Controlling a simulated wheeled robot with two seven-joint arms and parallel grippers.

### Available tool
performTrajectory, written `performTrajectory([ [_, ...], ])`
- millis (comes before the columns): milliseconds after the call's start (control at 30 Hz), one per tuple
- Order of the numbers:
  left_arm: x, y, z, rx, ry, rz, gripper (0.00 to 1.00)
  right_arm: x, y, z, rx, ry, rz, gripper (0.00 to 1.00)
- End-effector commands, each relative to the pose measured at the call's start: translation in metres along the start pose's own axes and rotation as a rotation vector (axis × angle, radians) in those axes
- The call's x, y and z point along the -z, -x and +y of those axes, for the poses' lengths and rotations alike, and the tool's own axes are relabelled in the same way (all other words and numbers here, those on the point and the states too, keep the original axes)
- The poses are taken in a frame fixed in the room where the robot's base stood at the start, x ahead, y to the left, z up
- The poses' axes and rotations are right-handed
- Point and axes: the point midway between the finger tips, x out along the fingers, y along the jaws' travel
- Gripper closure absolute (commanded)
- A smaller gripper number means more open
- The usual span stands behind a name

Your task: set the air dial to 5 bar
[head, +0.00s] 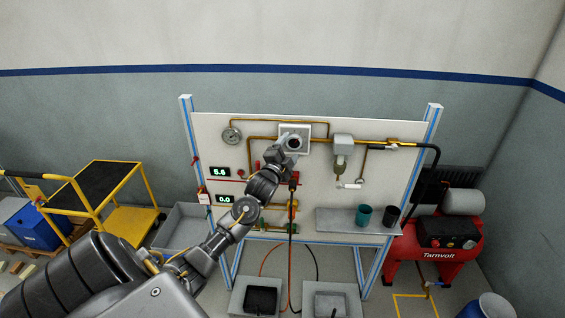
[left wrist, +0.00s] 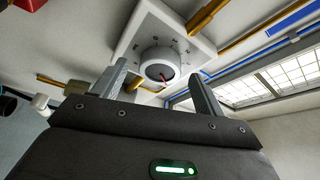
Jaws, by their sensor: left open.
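The air dial (head: 294,142) is a round knob on a white square plate on the upright panel (head: 221,130). A display (head: 219,171) on the panel reads 5.6 in green. My right gripper does not show.
A second display (head: 225,198) reads 0.0. A shelf (head: 345,221) holds two cups. A red compressor (head: 435,240) stands right, a yellow cart (head: 130,222) left.

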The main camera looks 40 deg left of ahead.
Motion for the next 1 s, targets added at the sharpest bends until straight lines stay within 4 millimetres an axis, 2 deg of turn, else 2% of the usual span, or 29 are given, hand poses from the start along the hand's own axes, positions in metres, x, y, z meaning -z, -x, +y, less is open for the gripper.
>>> performTrajectory([
  [33,-0.002,0.012,0.005,-0.001,-0.001,0.002,0.28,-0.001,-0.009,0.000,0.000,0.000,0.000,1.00],
  [200,-0.002,0.044,0.004,-0.001,0.000,0.001,0.28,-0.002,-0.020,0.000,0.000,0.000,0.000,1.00],
  [400,-0.001,0.065,0.002,-0.001,0.000,0.000,0.28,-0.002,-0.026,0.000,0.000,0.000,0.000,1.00],
  [1000,0.000,0.069,0.000,0.000,0.001,0.000,0.28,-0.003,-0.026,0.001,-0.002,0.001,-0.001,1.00],
])
